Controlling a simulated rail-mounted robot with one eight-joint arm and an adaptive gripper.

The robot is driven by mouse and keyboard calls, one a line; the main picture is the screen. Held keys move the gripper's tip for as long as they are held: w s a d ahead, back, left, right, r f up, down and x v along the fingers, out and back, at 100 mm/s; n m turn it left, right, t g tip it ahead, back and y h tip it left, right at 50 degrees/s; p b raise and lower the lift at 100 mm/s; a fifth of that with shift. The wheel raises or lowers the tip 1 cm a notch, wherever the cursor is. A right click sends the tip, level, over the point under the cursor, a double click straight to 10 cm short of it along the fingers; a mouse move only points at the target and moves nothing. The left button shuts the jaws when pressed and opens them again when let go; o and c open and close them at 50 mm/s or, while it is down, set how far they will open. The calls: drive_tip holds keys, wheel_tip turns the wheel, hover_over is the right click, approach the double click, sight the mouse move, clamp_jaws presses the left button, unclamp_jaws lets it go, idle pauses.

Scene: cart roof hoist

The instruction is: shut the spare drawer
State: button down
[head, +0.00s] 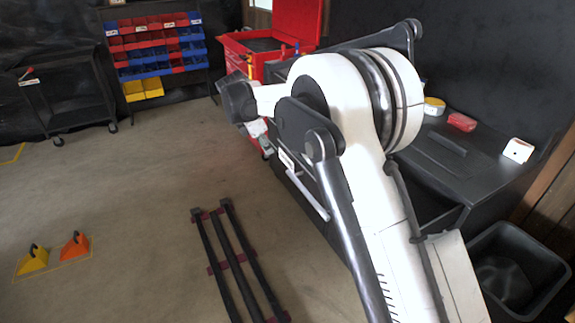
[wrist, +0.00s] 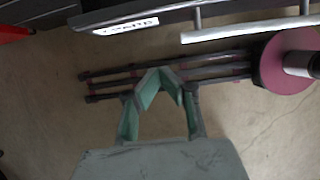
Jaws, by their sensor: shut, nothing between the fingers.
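A dark drawer front with a white label (wrist: 125,25) runs along the top of the wrist view. The label text is upside down and hard to read. A silver bar handle (wrist: 245,32) lies right of it. In the head view the handle (head: 308,194) shows on the side of the dark bench, partly behind my arm. How far the drawer stands out I cannot tell. My gripper (wrist: 162,74) is shut and empty, its teal-padded fingers meeting below the drawer front in the picture, apart from the handle.
A dark rail frame (head: 232,262) lies on the floor beside the bench. A red tool cart (head: 255,65) stands beyond the bench. A pink disc (wrist: 283,72) shows at right in the wrist view. A dark bin (head: 520,270) stands at right. The floor at left is mostly clear.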

sight(288, 165)
drive_tip(key=shift+w+d+f+p, duration=0.1)
drive_tip(key=shift+w+d+f, duration=0.8)
drive_tip(key=shift+f, duration=0.7)
drive_tip(key=shift+w+d+f+p, duration=0.15)
drive_tip(key=shift+w+d+f, duration=0.3)
drive_tip(key=shift+d+f, duration=1)
drive_tip(key=shift+w+d+f+p, duration=0.1)
drive_tip(key=shift+w+d+f, duration=0.7)
drive_tip(key=shift+f, duration=0.95)
